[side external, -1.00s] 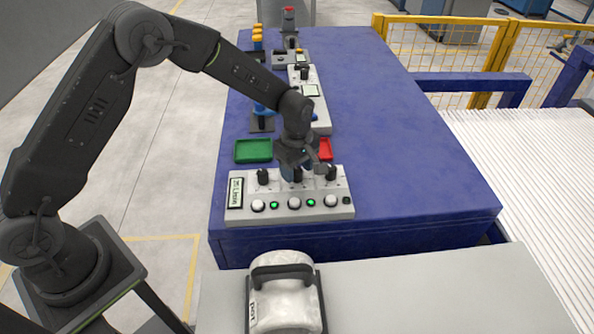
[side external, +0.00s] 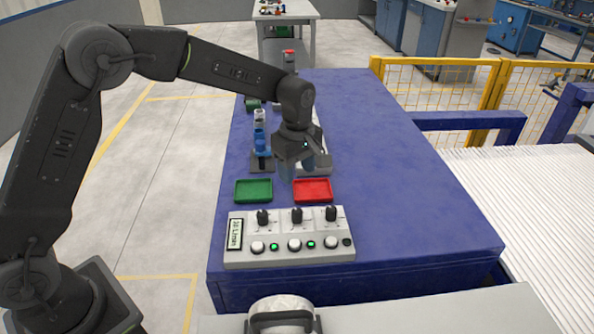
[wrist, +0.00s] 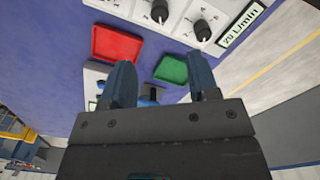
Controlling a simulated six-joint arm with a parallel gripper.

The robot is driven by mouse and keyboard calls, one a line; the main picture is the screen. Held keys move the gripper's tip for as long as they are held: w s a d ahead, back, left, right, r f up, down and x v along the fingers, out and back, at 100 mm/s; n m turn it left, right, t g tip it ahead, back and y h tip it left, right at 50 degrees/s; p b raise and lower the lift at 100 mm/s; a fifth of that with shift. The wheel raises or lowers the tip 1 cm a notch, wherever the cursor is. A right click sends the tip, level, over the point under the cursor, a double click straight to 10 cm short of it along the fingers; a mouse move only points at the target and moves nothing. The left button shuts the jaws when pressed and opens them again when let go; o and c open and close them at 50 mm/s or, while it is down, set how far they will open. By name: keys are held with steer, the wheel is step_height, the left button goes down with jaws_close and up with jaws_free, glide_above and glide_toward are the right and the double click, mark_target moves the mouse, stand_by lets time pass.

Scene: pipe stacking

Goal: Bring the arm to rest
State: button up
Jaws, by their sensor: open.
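My gripper (side external: 299,170) hangs above the blue table, just behind the red tray and in front of a second grey panel. In the wrist view my gripper (wrist: 163,82) has its two blue fingers spread apart with nothing held between them. A stack of blue pipe pieces (side external: 260,141) with a pale piece on top stands upright on a dark base, left of my gripper. Part of something blue (wrist: 148,100) shows below and between the fingers in the wrist view, mostly hidden by the gripper body.
A green tray (side external: 253,190) and a red tray (side external: 313,190) lie on the blue table (side external: 420,200). A control panel (side external: 290,250) with knobs and lit green buttons stands at the near edge. The table's right side is clear. A yellow fence (side external: 484,95) stands beyond.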

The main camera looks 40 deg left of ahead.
steer(key=shift+r, duration=0.1)
steer(key=s+a+r+m+t, duration=0.2)
steer(key=s+r+m, duration=0.45)
steer(key=s, duration=0.35)
steer(key=s+a+r+m+t, duration=0.25)
steer(key=s+r+m, duration=0.25)
steer(key=s+r, duration=0.4)
steer(key=s+a+f+m+t, duration=0.1)
steer(key=s+f+m, duration=0.2)
steer(key=s, duration=0.6)
steer(key=shift+s+a+m, duration=0.15)
steer(key=shift+s+m, duration=0.05)
steer(key=shift+m, duration=0.55)
